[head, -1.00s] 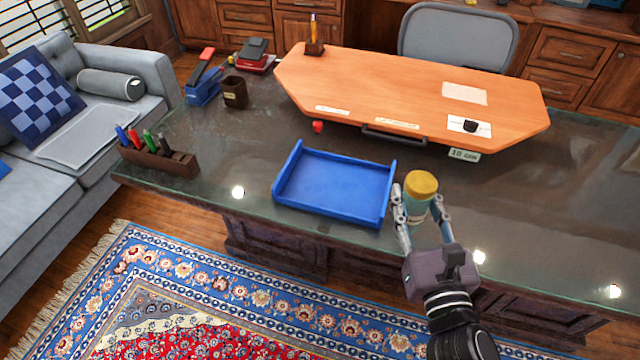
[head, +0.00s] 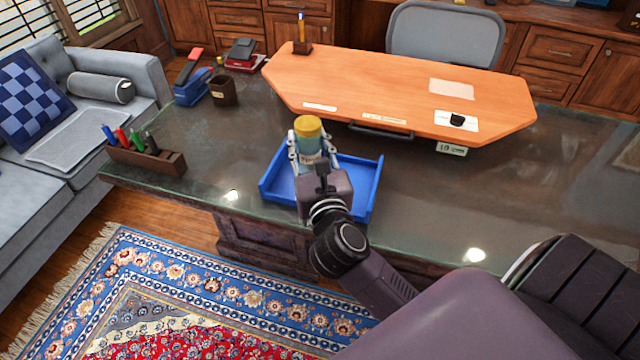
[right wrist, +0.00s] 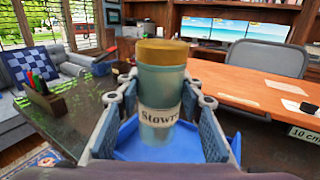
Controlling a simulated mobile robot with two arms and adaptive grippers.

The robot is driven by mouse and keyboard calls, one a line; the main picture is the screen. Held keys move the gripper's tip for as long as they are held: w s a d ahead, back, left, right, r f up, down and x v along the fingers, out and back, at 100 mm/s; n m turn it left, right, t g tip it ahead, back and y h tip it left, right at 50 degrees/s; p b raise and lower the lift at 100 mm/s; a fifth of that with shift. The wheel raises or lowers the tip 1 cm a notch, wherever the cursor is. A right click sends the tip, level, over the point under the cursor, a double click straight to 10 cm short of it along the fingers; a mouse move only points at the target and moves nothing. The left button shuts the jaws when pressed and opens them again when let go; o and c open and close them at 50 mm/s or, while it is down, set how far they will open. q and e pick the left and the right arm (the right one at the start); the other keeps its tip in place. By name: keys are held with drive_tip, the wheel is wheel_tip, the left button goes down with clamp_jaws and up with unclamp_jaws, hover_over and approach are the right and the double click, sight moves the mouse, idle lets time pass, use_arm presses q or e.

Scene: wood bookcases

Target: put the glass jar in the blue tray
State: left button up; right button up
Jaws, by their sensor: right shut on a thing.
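The glass jar (head: 308,143) has a yellow lid and a pale label. It is upright between the fingers of my right gripper (head: 312,160), which is shut on it. In the right wrist view the jar (right wrist: 160,95) stands between both finger pads, its label facing the camera. The blue tray (head: 364,190) lies on the dark desk top, behind and under my right gripper and the jar. The tray also shows below the jar in the right wrist view (right wrist: 130,150). I cannot tell whether the jar touches the tray floor. My left gripper is not in view.
An orange desk board (head: 400,90) lies behind the tray. A pen holder (head: 145,158), a brown cup (head: 223,91) and a blue stapler (head: 193,90) stand to the left. The desk top right of the tray (head: 440,195) is clear.

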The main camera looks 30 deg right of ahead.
drive_tip(key=w+d+r+m+g+h+b, duration=0.1)
drive_tip(key=w+d+r+m+g+h, duration=0.15)
drive_tip(key=d, duration=0.25)
drive_tip(key=w+d+r+m+g+h+b, duration=0.1)
drive_tip(key=w+d+m+g+h, duration=0.1)
drive_tip(key=w+d+h, duration=0.3)
drive_tip(key=shift+t+y, duration=0.25)
drive_tip(key=shift+y, duration=0.3)
drive_tip(key=f, duration=0.6)
drive_tip(key=s+f, duration=0.1)
drive_tip(key=f, duration=0.6)
drive_tip(key=s+d+f, duration=0.1)
drive_tip(key=f, duration=0.5)
drive_tip(key=shift+s+f, duration=0.15)
drive_tip(key=shift+f, duration=0.15)
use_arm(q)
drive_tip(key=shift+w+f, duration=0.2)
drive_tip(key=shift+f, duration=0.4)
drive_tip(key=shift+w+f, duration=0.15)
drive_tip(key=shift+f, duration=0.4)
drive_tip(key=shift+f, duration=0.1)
use_arm(e)
drive_tip(key=shift+a+f, duration=0.1)
drive_tip(key=shift+f, duration=0.1)
drive_tip(key=o, duration=1.3)
drive_tip(key=shift+r, duration=0.2)
